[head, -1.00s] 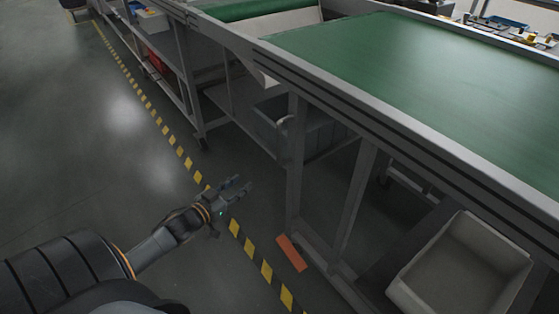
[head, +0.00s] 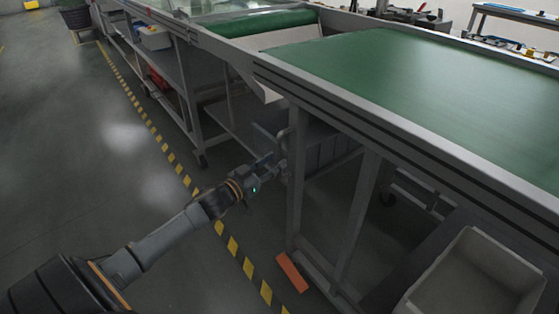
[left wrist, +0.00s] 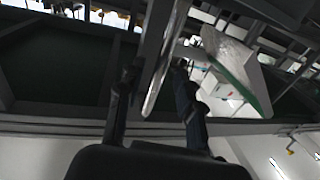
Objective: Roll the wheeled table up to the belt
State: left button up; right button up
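The wheeled table (head: 184,82) appears to be the grey-framed one left of centre in the head view, with a caster (head: 202,160) at its near leg. The belt (head: 400,88) is the wide green surface at the right, on a grey frame. My left gripper (head: 276,166) is low beside the near leg of the belt frame, close to a bent grey bar (head: 266,134). In the left wrist view, its fingers (left wrist: 155,95) stand apart with a thin metal bar (left wrist: 163,62) between or just beyond them; contact cannot be told. My right gripper is out of view.
A grey bin (head: 318,145) sits under the belt frame, and a pale open bin (head: 447,268) is at the lower right. Yellow-black floor tape (head: 172,156) and an orange strip (head: 291,272) mark the floor. The floor at the left is clear.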

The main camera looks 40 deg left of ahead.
aim_at(278, 160)
pick_arm(q)
jog(key=shift+w+d, duration=0.2)
jog(key=shift+w, duration=1.4)
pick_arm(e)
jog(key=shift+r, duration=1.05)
pick_arm(q)
grip_shut()
